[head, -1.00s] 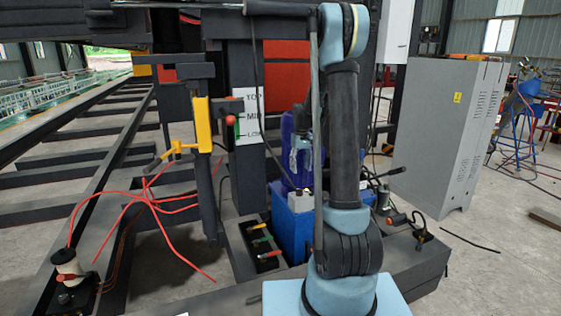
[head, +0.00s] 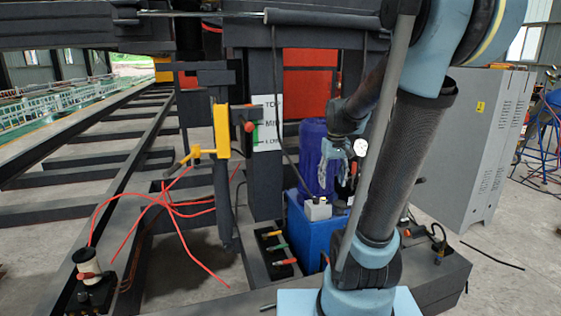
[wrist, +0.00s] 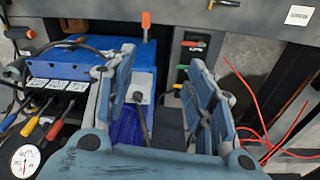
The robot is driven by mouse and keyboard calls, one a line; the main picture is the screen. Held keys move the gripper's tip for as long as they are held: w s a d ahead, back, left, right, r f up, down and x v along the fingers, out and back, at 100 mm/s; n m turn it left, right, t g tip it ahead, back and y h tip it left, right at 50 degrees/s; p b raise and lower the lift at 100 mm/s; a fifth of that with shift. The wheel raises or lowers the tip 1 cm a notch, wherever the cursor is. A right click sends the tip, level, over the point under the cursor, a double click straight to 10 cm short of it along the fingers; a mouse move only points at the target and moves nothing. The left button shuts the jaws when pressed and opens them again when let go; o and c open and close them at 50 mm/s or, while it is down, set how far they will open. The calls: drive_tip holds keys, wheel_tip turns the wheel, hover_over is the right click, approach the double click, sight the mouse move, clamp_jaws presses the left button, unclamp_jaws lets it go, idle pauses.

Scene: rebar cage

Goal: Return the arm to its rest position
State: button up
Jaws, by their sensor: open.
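My arm stands at the right of the head view, rising from its light-blue base and bending over at the top. My gripper (head: 338,152) hangs in front of the blue cylinder (head: 312,150), partly behind my arm. In the wrist view my gripper (wrist: 165,85) has its two blue fingers well apart, with nothing between them. Beyond the fingers are a blue box (wrist: 60,70) and a dark frame.
A yellow tool (head: 221,130) and a TOP/MID/LOW label (head: 266,125) are on the dark frame. Red cables (head: 165,205) spread at the left. A grey cabinet (head: 488,150) stands at the right. A pressure gauge (wrist: 25,161) shows in the wrist view.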

drive_tip(key=s+f+m, duration=0.1)
drive_tip(key=s+f, duration=0.3)
drive_tip(key=s, duration=0.5)
drive_tip(key=s+f+t, duration=0.1)
drive_tip(key=s+f, duration=0.3)
drive_tip(key=s, duration=0.6)
drive_tip(key=shift+s+d+f+m, duration=0.2)
drive_tip(key=shift+d+m, duration=0.1)
drive_tip(key=shift+m, duration=0.1)
